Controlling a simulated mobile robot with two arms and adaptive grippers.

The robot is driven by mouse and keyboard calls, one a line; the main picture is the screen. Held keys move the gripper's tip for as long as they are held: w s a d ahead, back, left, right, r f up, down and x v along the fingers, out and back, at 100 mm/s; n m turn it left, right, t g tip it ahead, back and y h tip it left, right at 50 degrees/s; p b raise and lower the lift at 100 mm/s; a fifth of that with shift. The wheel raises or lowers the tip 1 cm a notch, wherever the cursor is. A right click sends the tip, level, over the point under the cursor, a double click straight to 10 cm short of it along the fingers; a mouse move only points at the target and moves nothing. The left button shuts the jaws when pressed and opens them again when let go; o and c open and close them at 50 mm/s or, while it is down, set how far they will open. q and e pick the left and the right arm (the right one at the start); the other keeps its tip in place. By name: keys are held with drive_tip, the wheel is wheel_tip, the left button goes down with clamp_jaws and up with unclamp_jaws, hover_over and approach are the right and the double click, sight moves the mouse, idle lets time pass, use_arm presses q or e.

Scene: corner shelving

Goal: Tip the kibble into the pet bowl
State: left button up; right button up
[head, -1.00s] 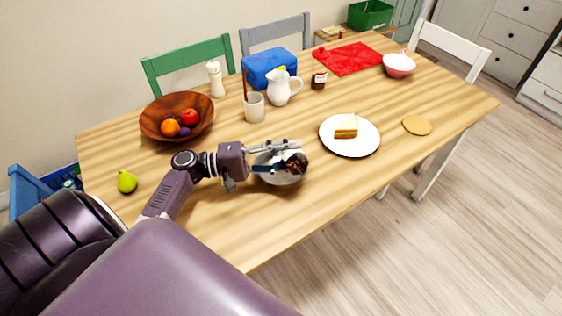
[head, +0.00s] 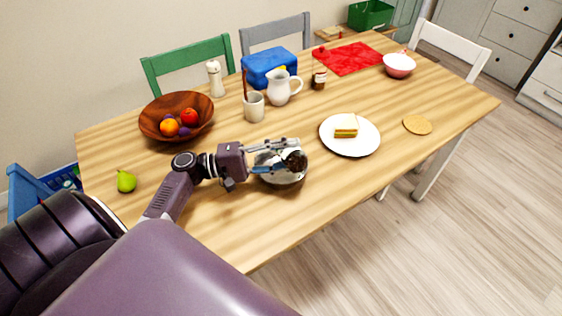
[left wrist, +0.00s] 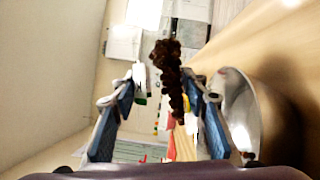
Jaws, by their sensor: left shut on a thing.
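My left gripper (head: 292,153) is over the pet bowl (head: 280,180), a shiny metal bowl on the table. It is shut on a tilted kibble container, whose dark round mouth (head: 297,161) shows at the fingertips; its walls are hard to make out. In the left wrist view, a brown clump of kibble (left wrist: 168,72) trails between the two blue-padded fingers. The bowl's bright rim (left wrist: 240,112) is beside the right finger there. The gripper and container hide part of the bowl's inside. My right gripper is not in view.
A plate with a sandwich (head: 346,132) lies to the right of the bowl. A grey mug (head: 254,108), white jug (head: 279,90) and wooden fruit bowl (head: 155,123) stand behind. A pear (head: 126,181) is at left. The table's front right is clear.

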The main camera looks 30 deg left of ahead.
use_arm(q)
drive_tip(key=shift+w+a+f+n+b, duration=0.1)
drive_tip(key=shift+a+f+n+b, duration=0.1)
drive_tip(key=shift+n+b, duration=0.3)
idle(1.0)
idle(4.9)
